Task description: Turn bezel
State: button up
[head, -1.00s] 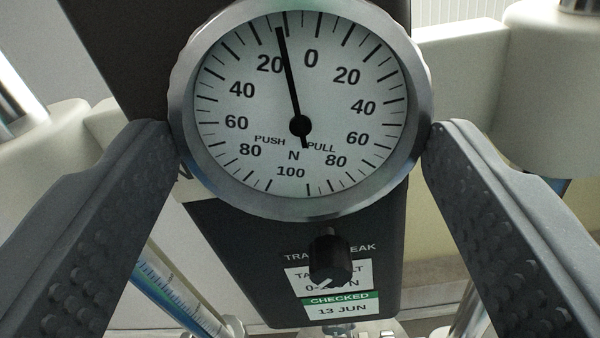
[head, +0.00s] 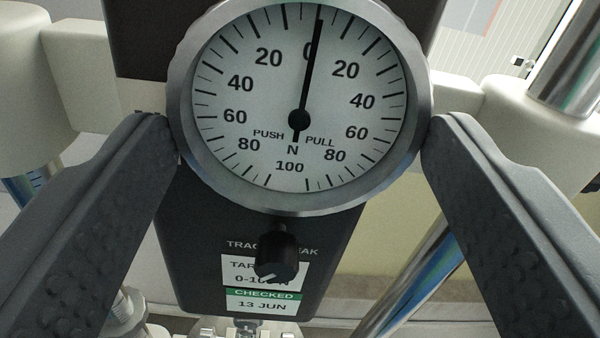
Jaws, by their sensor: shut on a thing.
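The bezel (head: 183,168) is a silver ring around a round white dial (head: 250,115) on a dark gauge body (head: 190,235). My gripper (head: 300,128) is shut on the bezel, with one grey finger touching its left side and the other its right. The black needle (head: 313,65) points up and slightly right, over the 0, and partly covers that numeral. The dial reads PUSH on the left and PULL on the right. The top edge of the bezel is cut off by the frame.
A black knob (head: 276,253) sits below the dial, partly covering a white label (head: 245,268). A green and white CHECKED label (head: 262,300) is beneath it. Pale machine parts (head: 85,60) and a metal column (head: 572,60) stand behind on both sides.

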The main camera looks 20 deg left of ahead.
jog(key=o, duration=1)
jog(key=shift+s, duration=0.1)
jog(key=b+v, duration=0.3)
jog(key=v, duration=1)
jog(key=shift+s+d+f+b, duration=0.1)
jog(key=shift+s+b, duration=0.2)
jog(key=shift+b, duration=0.1)
jog(key=shift+d, duration=0.1)
jog(key=d+f+m+h+b, duration=0.2)
jog(key=d+f, duration=0.3)
jog(key=d, duration=0.5)
jog(key=s+d+f+m+h+b, duration=0.1)
jog(key=d+f+m+h+b, duration=0.2)
jog(key=d, duration=0.7)
jog(key=s+d+f+m+h+b, duration=0.1)
jog(key=d+f+m+h+b, duration=0.2)
jog(key=d+f+b, duration=0.3)
jog(key=shift+s+d+f+h, duration=0.1)
jog(key=shift+d+f+h, duration=0.25)
jog(key=shift+d, duration=0.3)
jog(key=shift+w+d+f+h, duration=0.1)
jog(key=shift+d+f+h, duration=0.1)
jog(key=shift+d+f, duration=0.4)
jog(key=shift+s+d+f+h, duration=0.1)
jog(key=shift+d+f+h, duration=0.2)
jog(key=shift+d, duration=0.4)
